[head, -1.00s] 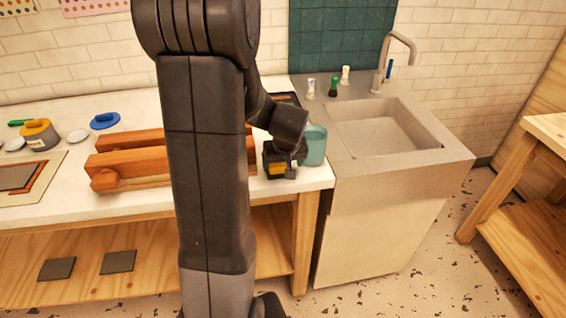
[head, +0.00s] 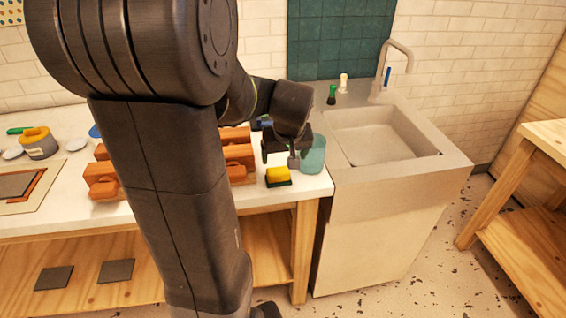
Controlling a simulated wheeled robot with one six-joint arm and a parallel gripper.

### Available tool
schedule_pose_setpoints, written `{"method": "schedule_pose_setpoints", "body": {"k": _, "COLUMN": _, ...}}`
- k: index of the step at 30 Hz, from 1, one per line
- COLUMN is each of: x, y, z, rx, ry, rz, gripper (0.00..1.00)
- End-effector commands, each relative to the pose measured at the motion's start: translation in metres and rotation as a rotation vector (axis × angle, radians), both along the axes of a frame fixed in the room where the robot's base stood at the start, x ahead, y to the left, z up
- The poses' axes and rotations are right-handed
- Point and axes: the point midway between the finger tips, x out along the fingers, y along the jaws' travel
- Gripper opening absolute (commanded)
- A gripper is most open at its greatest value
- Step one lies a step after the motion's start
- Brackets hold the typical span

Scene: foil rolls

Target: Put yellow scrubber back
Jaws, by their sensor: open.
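The yellow scrubber (head: 278,174), a yellow block on a dark base, rests on the white counter near its right front corner. My gripper (head: 281,160) is open, just behind and above the scrubber. It appears apart from the scrubber and holds nothing that I can see. A translucent teal cup (head: 313,155) stands right beside my gripper. My arm hides part of the counter.
Orange-brown wooden blocks (head: 238,155) lie left of the scrubber, partly behind my arm. A sink (head: 440,150) adjoins the counter on the right, with small bottles (head: 332,94) behind it. A yellow-topped grey container (head: 39,144) stands far left.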

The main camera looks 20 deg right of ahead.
Motion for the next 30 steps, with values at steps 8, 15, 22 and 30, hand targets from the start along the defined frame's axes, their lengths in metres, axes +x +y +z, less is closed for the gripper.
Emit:
{"method": "schedule_pose_setpoints", "body": {"k": 8, "x": -0.009, "y": 0.002, "z": 0.021, "rx": 0.0, "ry": 0.0, "rz": 0.001, "gripper": 0.81}}
{"method": "schedule_pose_setpoints", "body": {"k": 15, "x": -0.01, "y": 0.002, "z": 0.023, "rx": 0.0, "ry": 0.0, "rz": 0.0, "gripper": 0.81}}
{"method": "schedule_pose_setpoints", "body": {"k": 22, "x": -0.007, "y": 0.002, "z": 0.017, "rx": 0.001, "ry": 0.002, "rz": 0.0, "gripper": 0.81}}
{"method": "schedule_pose_setpoints", "body": {"k": 30, "x": 0.006, "y": -0.001, "z": -0.016, "rx": 0.004, "ry": 0.005, "rz": 0.0, "gripper": 0.81}}
